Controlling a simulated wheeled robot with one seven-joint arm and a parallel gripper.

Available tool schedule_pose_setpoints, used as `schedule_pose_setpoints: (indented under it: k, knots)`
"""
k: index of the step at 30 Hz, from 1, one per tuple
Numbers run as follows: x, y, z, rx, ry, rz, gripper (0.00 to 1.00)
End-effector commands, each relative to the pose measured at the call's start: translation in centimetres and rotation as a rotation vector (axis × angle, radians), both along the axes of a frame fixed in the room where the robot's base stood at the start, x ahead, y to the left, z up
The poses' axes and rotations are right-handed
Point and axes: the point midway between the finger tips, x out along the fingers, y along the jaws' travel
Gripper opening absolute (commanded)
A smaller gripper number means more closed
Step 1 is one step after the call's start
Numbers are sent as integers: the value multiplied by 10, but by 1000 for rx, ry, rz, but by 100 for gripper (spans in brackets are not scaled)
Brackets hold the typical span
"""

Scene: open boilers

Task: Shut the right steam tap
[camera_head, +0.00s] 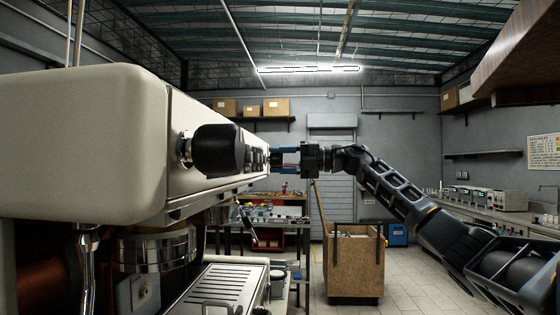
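The cream coffee machine (80,130) fills the left side, its front panel facing right. A black tap knob (218,150) on a metal stem sticks out of the near end of the panel. The far end, where a second tap could sit, is mostly hidden behind this knob and the dark panel parts (256,158). My gripper (276,158) comes from the right and points left at the far part of the panel. Its blue fingers are apart, one above the other. I cannot tell whether they touch or hold a tap.
A slatted drip tray (222,287) and a metal group head (155,248) are below the panel. A wooden bin (354,265) stands on the floor behind. A bench with devices (495,198) runs along the right wall. Floor between is clear.

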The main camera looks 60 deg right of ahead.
Motion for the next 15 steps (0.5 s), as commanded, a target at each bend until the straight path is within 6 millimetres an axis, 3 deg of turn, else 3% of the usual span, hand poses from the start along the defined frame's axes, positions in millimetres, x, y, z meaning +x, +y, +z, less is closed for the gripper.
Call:
schedule_pose_setpoints:
  k: [6,15]
  knots:
    - [-1,-1,2,0,-2,-3,69]
    - [-3,-2,0,-1,-1,-2,70]
